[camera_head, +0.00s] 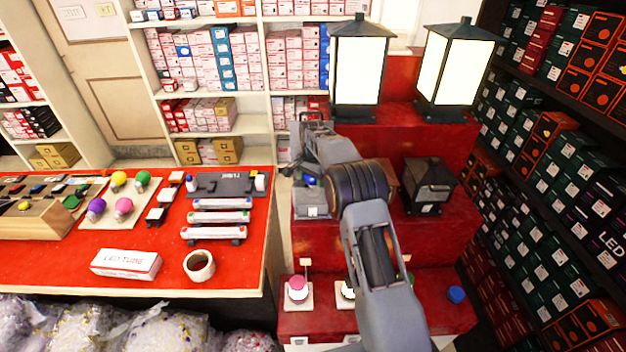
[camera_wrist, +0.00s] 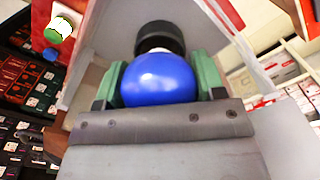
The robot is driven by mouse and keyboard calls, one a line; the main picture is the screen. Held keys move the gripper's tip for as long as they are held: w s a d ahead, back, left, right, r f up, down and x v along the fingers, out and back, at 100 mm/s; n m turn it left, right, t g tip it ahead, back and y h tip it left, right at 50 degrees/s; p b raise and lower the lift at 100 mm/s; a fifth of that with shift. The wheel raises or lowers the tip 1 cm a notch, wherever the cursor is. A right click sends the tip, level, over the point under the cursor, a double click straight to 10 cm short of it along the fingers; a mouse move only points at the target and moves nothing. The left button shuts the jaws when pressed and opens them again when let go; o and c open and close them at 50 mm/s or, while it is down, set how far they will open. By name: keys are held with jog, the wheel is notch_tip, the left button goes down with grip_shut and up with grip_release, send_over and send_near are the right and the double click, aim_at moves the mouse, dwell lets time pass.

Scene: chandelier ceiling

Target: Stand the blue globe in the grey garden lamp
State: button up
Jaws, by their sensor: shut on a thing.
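The blue globe (camera_wrist: 158,80) sits between the two green fingers of my gripper (camera_wrist: 157,72) in the wrist view. My gripper is shut on it. Beyond the globe is a dark round socket-like part (camera_wrist: 160,36), with a bit of the globe's pale neck between; I cannot tell whether they touch. Pale grey walls of the grey garden lamp (camera_wrist: 225,20) flank the globe. In the head view the grey lamp (camera_head: 313,211) stands on the red stepped stand, partly hidden by my arm, and a little of the blue globe (camera_head: 309,181) shows at it.
A dark lantern (camera_head: 428,187) stands right of my arm, with two lit lanterns (camera_head: 358,70) (camera_head: 455,70) on the step above. Bulbs on small bases, including a pink one (camera_head: 297,287), stand on the lower step. A red table (camera_head: 70,255) with a mug (camera_head: 199,265) is left.

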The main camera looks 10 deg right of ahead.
jog(key=shift+f+b, duration=0.35)
jog(key=shift+f, duration=0.4)
jog(key=o, duration=1)
jog(key=shift+r, duration=0.1)
